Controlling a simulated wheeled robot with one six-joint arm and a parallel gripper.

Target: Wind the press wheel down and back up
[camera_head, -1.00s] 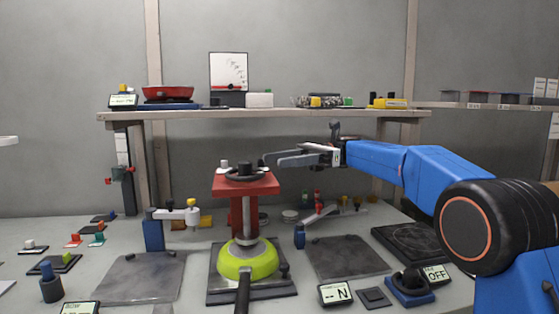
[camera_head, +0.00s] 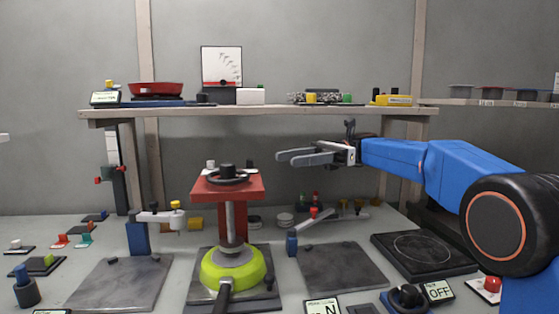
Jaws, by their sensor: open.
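The red press (camera_head: 257,187) stands on the bench with a black handwheel (camera_head: 228,178) on top. A grey screw (camera_head: 230,218) runs down from it to a grey pressing disc (camera_head: 234,253). The disc sits at the yellow-green pan (camera_head: 212,279), whose dark handle points toward me; whether they touch is unclear. My gripper (camera_head: 279,157) is open and empty. It hovers to the right of the wheel and slightly higher, apart from it, with its fingers pointing left.
A wooden shelf (camera_head: 270,112) with a red pan (camera_head: 155,89) and other items runs behind. Dark plates (camera_head: 340,272) lie either side of the press. A display (camera_head: 322,309) reading "N" stands in front. A small-armed blue post (camera_head: 137,238) stands left.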

